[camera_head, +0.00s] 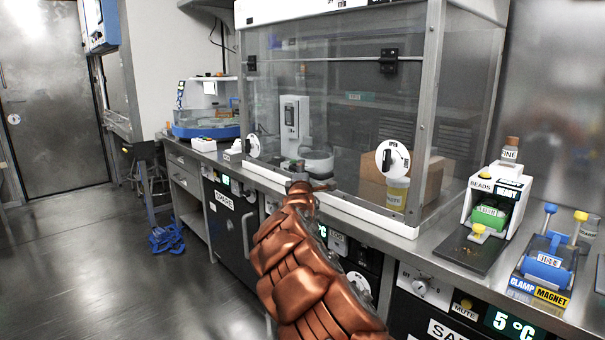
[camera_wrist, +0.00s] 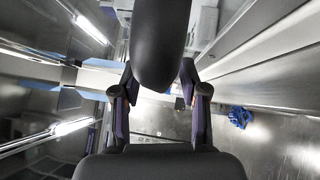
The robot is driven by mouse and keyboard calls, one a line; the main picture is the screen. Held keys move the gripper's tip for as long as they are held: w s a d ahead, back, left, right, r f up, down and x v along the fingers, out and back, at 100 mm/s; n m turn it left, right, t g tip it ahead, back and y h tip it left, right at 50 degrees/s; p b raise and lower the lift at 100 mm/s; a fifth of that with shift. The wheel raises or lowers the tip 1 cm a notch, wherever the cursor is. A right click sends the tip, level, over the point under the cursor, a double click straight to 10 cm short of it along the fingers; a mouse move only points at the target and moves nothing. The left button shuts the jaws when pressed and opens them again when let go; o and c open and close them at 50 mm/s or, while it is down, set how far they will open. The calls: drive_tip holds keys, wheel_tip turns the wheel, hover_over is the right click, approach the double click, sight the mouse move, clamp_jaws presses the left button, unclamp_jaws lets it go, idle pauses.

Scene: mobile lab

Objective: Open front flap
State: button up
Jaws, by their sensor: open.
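The front flap (camera_head: 340,120) is a clear panel on the front of a metal-framed cabinet on the bench. It hangs down and looks shut. Black fittings, one at the right (camera_head: 389,60), sit near its top. Round white discs with dark centres, left (camera_head: 252,146) and right (camera_head: 392,158), sit low on the panel. My copper-coloured arm reaches up to the cabinet's lower front edge. My gripper (camera_head: 298,180) is small there, between the two discs, and contact with the flap cannot be told. In the wrist view my gripper (camera_wrist: 157,88) has its fingers apart, with nothing visible held.
Behind the panel are a white device (camera_head: 294,122), a cardboard box (camera_head: 415,182) and a yellow-labelled cup (camera_head: 397,194). A bead dispenser (camera_head: 496,205) and a blue clamp magnet (camera_head: 547,262) stand on the bench at right. Open floor (camera_head: 100,270) lies at left.

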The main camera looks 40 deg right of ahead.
clamp_jaws()
idle(0.4)
idle(0.4)
